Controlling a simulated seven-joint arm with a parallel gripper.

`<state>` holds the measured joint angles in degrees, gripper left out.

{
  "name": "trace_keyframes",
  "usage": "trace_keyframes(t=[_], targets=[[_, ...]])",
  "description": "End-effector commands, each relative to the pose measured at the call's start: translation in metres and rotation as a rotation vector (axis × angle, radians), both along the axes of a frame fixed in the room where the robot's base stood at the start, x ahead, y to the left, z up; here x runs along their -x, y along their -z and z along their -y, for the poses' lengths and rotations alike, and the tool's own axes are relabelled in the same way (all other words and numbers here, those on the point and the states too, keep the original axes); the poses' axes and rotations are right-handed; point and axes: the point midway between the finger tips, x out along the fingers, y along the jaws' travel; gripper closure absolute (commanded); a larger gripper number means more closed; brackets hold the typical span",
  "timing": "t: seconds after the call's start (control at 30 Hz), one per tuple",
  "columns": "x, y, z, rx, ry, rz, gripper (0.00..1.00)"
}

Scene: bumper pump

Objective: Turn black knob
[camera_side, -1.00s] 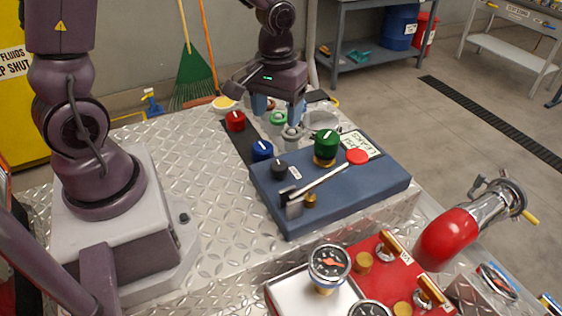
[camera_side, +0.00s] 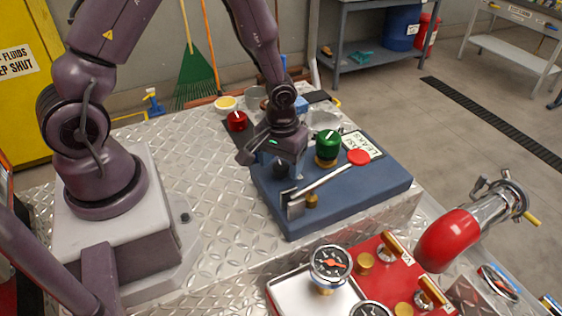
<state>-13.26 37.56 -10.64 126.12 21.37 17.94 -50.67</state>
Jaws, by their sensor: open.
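The black knob (camera_side: 281,169) sits on top of the blue panel box (camera_side: 345,200), at its left back part. It is partly hidden by my gripper. My gripper (camera_side: 280,165) is low over the knob and points down, with its open fingers at or around it. I cannot tell whether the fingers touch the knob. The blue knob seen earlier is hidden behind my gripper.
A green knob (camera_side: 327,144), a red button (camera_side: 358,157), a lever (camera_side: 322,182) and a label (camera_side: 362,144) are on the same box. A red knob (camera_side: 237,121) stands behind. The diamond-plate table (camera_side: 190,180) is clear to the left.

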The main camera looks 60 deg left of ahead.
Motion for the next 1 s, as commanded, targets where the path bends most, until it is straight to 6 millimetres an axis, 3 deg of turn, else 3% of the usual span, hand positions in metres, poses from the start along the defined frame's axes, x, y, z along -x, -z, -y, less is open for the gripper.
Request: trace_keyframes(t=[0.27, 0.5, 1.0], targets=[[-0.0001, 0.0018, 0.0001, 0.0, 0.0, 0.0, 0.35], [0.0, 0.0016, 0.0, 0.0, 0.001, 0.0, 0.84], [0.0, 0.0013, 0.0001, -0.001, 0.12, -0.001, 0.84]])
